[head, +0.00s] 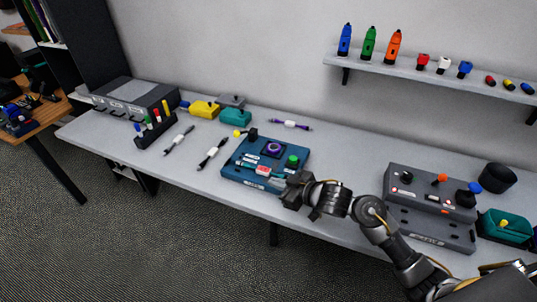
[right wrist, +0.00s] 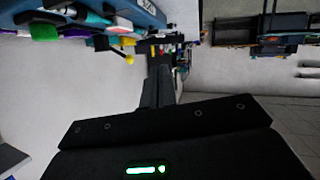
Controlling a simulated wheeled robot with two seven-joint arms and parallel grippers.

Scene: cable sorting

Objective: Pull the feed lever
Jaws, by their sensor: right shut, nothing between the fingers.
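A blue device (head: 237,174) sits on the grey worktop, with a purple-ringed dial (head: 274,149), a green button (head: 293,160) and a red-and-white part (head: 263,170). A short lever with a yellow knob (head: 237,133) sticks out at its back left; a yellow knob on a stalk also shows in the right wrist view (right wrist: 129,59). I cannot read which part is labelled as the feed lever. My right gripper (head: 276,184) is at the device's front right edge, shut and empty, apart from the yellow knob; its fingers also show in the right wrist view (right wrist: 160,88). My left gripper is out of view.
A grey control box (head: 430,190) with several knobs stands to the right, beside a teal box (head: 505,228). A wall shelf (head: 430,72) holds small coloured items.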

